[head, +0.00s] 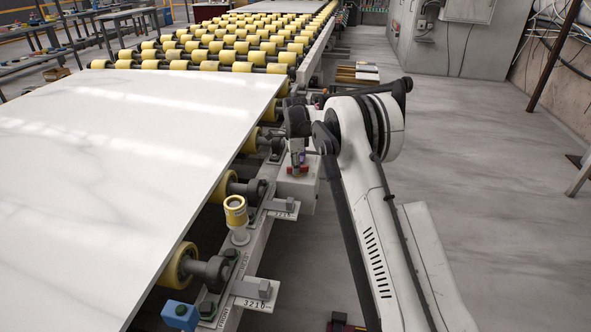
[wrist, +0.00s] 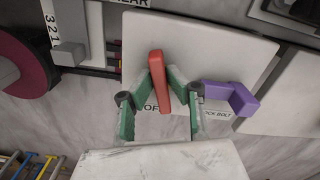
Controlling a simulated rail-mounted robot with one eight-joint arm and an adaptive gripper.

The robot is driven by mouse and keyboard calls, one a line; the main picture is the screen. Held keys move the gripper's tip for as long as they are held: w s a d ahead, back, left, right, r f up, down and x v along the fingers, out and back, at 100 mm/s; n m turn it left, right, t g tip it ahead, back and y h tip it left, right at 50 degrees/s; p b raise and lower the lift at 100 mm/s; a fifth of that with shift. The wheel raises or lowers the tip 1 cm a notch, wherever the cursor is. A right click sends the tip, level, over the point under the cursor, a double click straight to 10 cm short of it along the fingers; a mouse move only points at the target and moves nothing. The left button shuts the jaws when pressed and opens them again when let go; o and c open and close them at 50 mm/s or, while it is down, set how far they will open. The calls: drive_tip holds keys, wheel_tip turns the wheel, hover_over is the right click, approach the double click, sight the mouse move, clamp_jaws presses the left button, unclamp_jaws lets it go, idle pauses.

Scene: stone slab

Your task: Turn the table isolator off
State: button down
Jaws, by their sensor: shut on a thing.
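A red lever (wrist: 156,64) stands out from a pale panel (wrist: 225,55) in the wrist view. My gripper (wrist: 163,84) has its two green-padded fingers closed around the lever, one on each side. A label reading "OF..." sits beside the lever, partly covered by the fingers. A purple lock-bolt handle (wrist: 232,96) is just right of the fingers, with a label ending "CK BOLT" below it. In the head view, the isolator box (head: 297,190) is on the side of the roller table, and my gripper is above it, mostly hidden by the arm.
A grey block (wrist: 68,56) beside a number scale and a dark pink round part (wrist: 20,62) lie left of the panel. In the head view a white stone slab (head: 120,150) lies on yellow rollers. Bare floor (head: 480,160) lies to the right.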

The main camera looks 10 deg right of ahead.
drive_tip(key=shift+w+m, duration=0.15)
drive_tip(key=shift+m, duration=1.75)
drive_tip(key=c, duration=1.7)
unclamp_jaws()
drive_tip(key=shift+r, duration=0.1)
wheel_tip(320, 180, up, 12)
drive_tip(key=shift+f, duration=0.1)
